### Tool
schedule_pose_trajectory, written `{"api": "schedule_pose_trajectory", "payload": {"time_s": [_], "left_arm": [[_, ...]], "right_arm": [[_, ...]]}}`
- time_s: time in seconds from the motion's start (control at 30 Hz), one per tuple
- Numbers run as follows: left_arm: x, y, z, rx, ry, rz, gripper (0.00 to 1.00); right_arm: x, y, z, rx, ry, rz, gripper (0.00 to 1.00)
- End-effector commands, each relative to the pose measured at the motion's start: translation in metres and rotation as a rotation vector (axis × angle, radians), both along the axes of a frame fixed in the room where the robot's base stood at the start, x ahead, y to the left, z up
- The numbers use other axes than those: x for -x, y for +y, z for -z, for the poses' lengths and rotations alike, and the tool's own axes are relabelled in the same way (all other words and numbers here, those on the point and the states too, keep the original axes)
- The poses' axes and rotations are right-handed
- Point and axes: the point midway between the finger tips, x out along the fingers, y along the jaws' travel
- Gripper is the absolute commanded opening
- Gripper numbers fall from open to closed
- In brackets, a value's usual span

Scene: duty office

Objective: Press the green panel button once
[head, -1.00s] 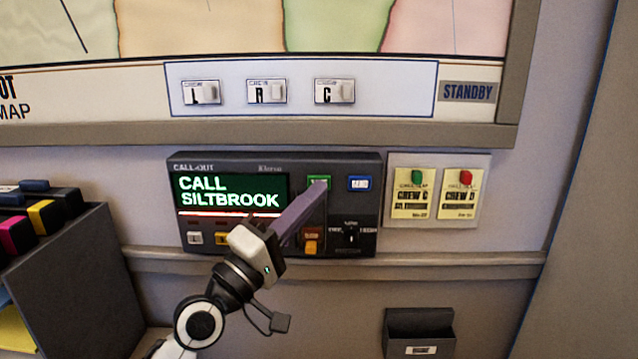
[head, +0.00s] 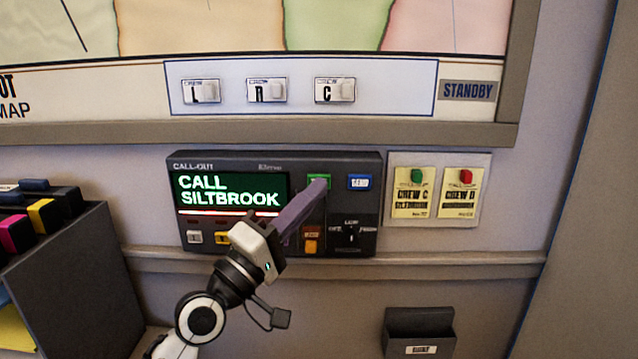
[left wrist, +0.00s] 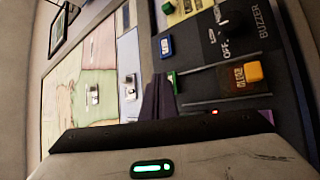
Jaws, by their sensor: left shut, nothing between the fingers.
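The green panel button (head: 317,180) sits on the dark call-out panel (head: 335,160), right of its lit screen. My left gripper (head: 320,184) is shut and empty. Its fingertips cover the lower part of the green button in the head view. In the left wrist view the dark fingers (left wrist: 160,97) end right beside the green button (left wrist: 173,81), which is partly hidden. I cannot tell whether they press it or only come close. The screen (head: 230,193) reads "CALL SILTBROOK". My right gripper is not in view.
A blue button (head: 360,183) is right of the green one. An orange button (head: 311,247) and a rotary knob (head: 351,237) lie below. Crew tags (head: 415,200) hang to the right. A ledge (head: 450,261) runs beneath the panel. A dark organizer (head: 75,285) stands at left.

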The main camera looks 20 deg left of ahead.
Motion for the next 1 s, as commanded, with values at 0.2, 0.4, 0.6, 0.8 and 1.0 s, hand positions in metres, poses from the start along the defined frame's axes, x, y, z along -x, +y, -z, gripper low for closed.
{"api": "schedule_pose_trajectory", "payload": {"time_s": [0.2,0.4,0.6,0.8,1.0], "left_arm": [[-0.0028,0.0007,-0.0003,0.000,-0.001,0.000,0.00],[-0.0029,0.0008,-0.0002,0.000,0.000,0.000,0.00],[-0.0046,0.0013,0.0003,0.000,0.000,0.000,0.00],[-0.0070,0.0020,0.0005,0.001,0.000,0.000,0.00],[-0.0092,0.0027,-0.0001,0.000,-0.001,0.000,0.00]], "right_arm": [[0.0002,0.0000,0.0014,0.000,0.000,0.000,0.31],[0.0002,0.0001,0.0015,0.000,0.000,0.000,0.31],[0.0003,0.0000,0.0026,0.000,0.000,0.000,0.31],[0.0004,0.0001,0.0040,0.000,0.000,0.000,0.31],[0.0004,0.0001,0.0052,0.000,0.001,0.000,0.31]]}}
